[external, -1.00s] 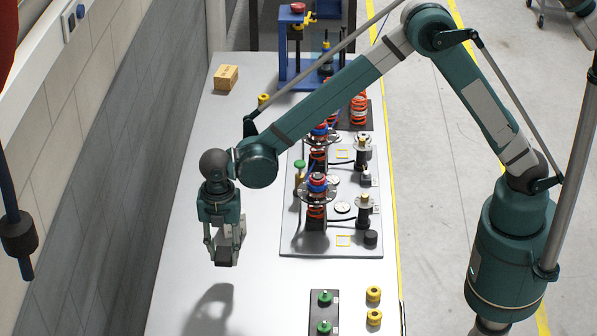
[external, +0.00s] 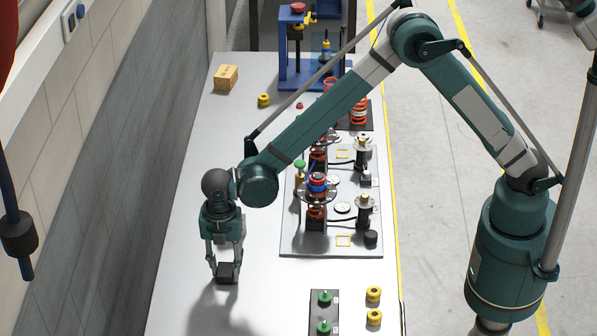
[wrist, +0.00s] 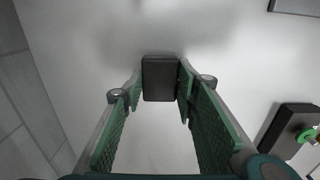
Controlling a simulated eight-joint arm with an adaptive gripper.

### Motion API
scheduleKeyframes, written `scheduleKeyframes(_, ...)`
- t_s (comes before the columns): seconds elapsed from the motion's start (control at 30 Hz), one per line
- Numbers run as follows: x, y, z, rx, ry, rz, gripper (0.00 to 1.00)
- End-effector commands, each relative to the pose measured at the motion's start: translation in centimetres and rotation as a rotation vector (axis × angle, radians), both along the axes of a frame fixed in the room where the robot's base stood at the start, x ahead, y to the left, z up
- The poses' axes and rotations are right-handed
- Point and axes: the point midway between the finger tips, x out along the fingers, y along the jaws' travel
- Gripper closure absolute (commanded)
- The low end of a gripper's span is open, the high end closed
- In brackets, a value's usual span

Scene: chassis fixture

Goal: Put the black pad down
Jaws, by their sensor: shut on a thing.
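The black pad (wrist: 160,78) is a dark rectangular block. In the wrist view it sits between the tips of my gripper's green-padded fingers. My gripper (external: 226,270) is shut on it, and the pad (external: 228,273) shows at the fingertips in the external view. The gripper points down over the bare left part of the grey table (external: 190,190). Its shadow lies on the table below. I cannot tell exactly how far the pad is above the surface.
A chassis plate (external: 290,248) with springs and posts lies to the right of the gripper. A dark board with green knobs (external: 324,299) and two yellow rings (external: 374,295) are at the front right. A cardboard box (external: 226,78) stands at the back. The table around the gripper is clear.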

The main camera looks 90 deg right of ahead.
Motion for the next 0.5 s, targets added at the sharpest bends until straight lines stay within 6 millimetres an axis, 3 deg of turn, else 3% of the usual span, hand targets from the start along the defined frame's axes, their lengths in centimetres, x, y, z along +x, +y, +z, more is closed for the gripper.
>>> scheduleKeyframes(0.5, -0.02, 0.0, -1.05, 0.0, 0.0, 0.0, 0.83)
